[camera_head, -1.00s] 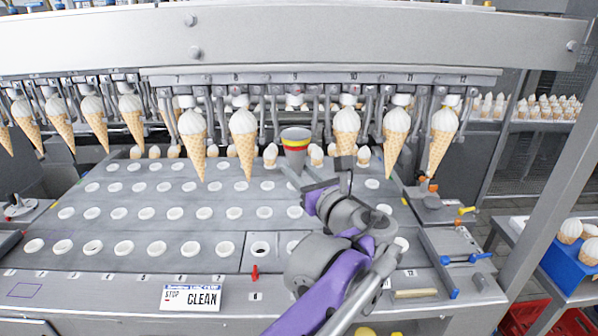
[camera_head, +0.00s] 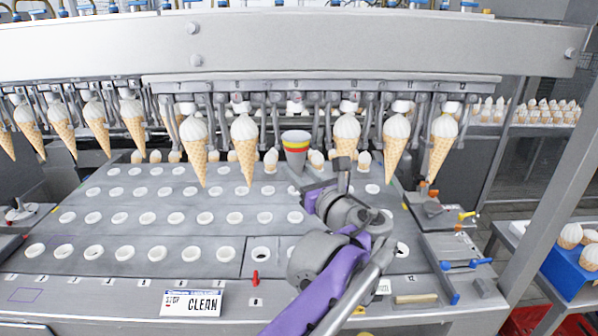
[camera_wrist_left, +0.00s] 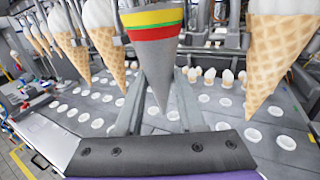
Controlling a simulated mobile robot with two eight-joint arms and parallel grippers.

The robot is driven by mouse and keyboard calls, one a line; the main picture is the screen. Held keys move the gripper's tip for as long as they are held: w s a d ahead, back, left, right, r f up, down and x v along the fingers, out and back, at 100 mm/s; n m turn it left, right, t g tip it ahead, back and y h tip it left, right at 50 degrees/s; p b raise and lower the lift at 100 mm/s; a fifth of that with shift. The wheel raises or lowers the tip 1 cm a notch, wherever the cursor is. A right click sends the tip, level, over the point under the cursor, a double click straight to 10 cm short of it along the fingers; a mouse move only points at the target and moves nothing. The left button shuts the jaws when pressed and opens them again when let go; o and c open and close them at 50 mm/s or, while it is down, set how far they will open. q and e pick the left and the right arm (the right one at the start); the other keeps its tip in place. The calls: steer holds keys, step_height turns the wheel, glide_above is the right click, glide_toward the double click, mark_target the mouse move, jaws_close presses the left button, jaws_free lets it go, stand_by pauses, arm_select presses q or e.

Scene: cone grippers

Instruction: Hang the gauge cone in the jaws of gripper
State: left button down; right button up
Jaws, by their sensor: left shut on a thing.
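The gauge cone (camera_head: 296,145) is grey with a yellow and a red band. It is upright, point down, below the empty-looking station 9 (camera_head: 295,97) of the overhead rail, between hanging ice cream cones. My left gripper (camera_head: 298,178) is shut on the gauge cone low on its body. The wrist view shows the gauge cone (camera_wrist_left: 153,50) between the two fingers (camera_wrist_left: 158,95), its top cut off by the frame. I cannot tell whether the cone's rim touches the station's jaws. My right gripper is not in view.
Ice cream cones hang close on both sides, at station 8 (camera_head: 244,140) and station 10 (camera_head: 346,138). Below lies a grey plate with rows of white-rimmed holes (camera_head: 177,248). A CLEAN sign (camera_head: 192,303) stands at the front edge. A blue crate (camera_head: 572,270) is at the right.

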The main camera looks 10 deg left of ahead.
arm_select(q)
steer(key=shift+w+a, duration=0.1)
steer(key=shift+w, duration=0.1)
steer(key=shift+w+a+p, duration=0.2)
steer(key=shift+w+a, duration=0.05)
steer(key=shift+w, duration=0.65)
steer(key=shift+w+a+p, duration=0.2)
steer(key=shift+w, duration=0.65)
steer(key=shift+f, duration=0.5)
stand_by(0.7)
steer(key=shift+c, duration=0.6)
jaws_free()
steer(key=shift+s, duration=0.1)
steer(key=s+d, duration=0.2)
steer(key=s, duration=0.6)
steer(key=shift+s+d, duration=0.25)
steer(key=shift+s, duration=0.05)
